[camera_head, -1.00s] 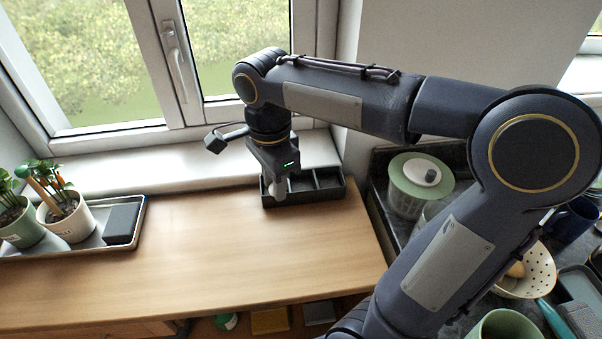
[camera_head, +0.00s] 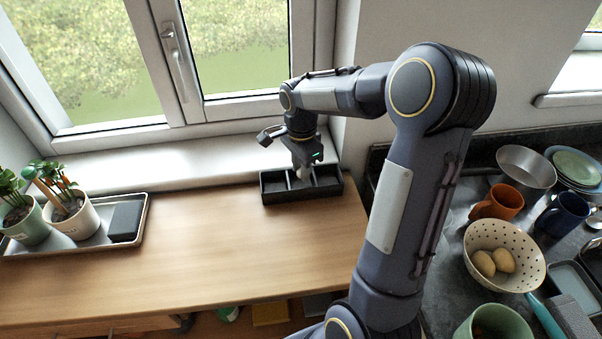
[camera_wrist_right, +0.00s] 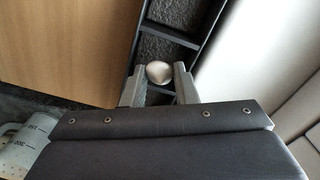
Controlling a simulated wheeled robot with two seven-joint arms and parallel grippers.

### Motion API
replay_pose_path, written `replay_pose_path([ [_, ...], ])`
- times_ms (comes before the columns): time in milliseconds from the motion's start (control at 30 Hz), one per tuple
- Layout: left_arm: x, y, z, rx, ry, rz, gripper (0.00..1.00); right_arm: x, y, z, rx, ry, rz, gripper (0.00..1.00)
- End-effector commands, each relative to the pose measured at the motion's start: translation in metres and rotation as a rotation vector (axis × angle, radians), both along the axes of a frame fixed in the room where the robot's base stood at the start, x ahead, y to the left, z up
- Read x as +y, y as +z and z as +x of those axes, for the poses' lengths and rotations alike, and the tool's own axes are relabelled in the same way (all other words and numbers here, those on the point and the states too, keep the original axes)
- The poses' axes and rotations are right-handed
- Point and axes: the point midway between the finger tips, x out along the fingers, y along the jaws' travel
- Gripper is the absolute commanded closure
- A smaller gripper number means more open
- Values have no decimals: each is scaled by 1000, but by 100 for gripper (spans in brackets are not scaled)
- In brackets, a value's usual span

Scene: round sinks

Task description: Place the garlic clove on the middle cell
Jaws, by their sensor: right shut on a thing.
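A black divided box (camera_head: 331,192) stands at the back of the wooden counter, below the window sill. In the head view my right gripper (camera_head: 303,176) points down over the middle part of the box. In the right wrist view the gripper (camera_wrist_right: 156,82) is shut on a pale, rounded garlic clove (camera_wrist_right: 159,72), held between its fingertips. Dark cells and dividers of the box (camera_wrist_right: 168,33) show around the clove. I cannot tell whether the clove touches the cell floor. My left gripper is out of view.
A tray (camera_head: 143,212) with potted plants (camera_head: 72,212) and a dark block (camera_head: 125,220) lies at the left. The wooden counter (camera_head: 190,265) between is clear. At the right are a colander (camera_head: 503,240), an orange mug (camera_head: 497,203) and other dishes.

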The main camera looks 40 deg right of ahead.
Motion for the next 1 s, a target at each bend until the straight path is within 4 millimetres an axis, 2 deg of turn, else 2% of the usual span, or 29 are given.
replay_pose_path([
  [100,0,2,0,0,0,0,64,1,-19,-1,5,-1,0,95],
  [200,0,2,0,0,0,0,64,1,-28,-1,3,0,0,95],
  [600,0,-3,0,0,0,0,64,1,-34,-1,1,0,0,95],
  [633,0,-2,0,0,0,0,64,1,-32,0,1,0,0,71],
  [700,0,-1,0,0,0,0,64,1,-32,-1,1,0,0,65],
  [1000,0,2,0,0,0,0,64,1,-28,-1,1,0,0,65],
])
